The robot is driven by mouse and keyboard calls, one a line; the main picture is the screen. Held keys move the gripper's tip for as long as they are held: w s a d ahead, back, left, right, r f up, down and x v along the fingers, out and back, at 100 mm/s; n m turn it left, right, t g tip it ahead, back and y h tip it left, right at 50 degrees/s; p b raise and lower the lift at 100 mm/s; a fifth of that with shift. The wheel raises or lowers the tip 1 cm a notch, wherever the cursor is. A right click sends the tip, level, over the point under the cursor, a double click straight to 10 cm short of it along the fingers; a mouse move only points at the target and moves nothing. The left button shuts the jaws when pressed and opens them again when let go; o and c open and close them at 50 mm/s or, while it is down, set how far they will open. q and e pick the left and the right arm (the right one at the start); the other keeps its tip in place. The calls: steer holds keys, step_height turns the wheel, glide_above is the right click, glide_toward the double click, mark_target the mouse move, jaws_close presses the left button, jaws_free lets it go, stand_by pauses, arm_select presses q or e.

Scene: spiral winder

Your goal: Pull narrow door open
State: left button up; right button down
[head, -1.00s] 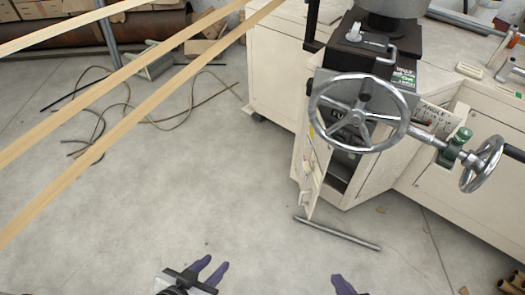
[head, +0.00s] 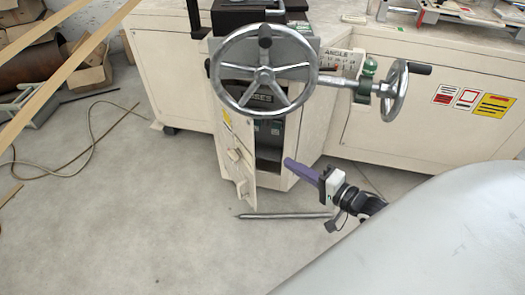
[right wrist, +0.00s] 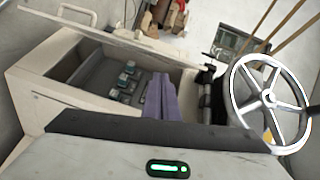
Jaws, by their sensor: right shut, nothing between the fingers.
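The narrow door (head: 241,176) is a cream panel on the front of the machine's pedestal. It stands ajar, swung out to the left, with a dark opening (head: 268,152) to its right. My right gripper (head: 288,163) has purple fingers, shut and empty, in front of the opening's right side and apart from the door in the head view. In the right wrist view, the fingers (right wrist: 160,98) point at the opening, where grey parts with several small units (right wrist: 128,75) show. The door (right wrist: 115,38) with its handle (right wrist: 77,14) runs along the top there. My left gripper is out of view.
A large handwheel (head: 264,70) is above the door, and a smaller handwheel (head: 396,91) is to its right. A metal rod (head: 283,216) lies on the floor below the door. Wooden strips (head: 60,75) and a cable (head: 55,168) are at left. The floor at front left is clear.

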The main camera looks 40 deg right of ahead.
steer(key=w+d+r+m+t, duration=0.1)
steer(key=w+d+r+m, duration=0.1)
steer(key=d, duration=0.2)
arm_select(q)
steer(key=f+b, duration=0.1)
steer(key=b, duration=0.2)
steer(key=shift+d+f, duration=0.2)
arm_select(e)
steer(key=w+a, duration=0.6)
steer(key=w, duration=0.3)
steer(key=shift+w+a+r, duration=0.15)
steer(key=shift+w+a, duration=0.05)
steer(key=shift+w, duration=0.1)
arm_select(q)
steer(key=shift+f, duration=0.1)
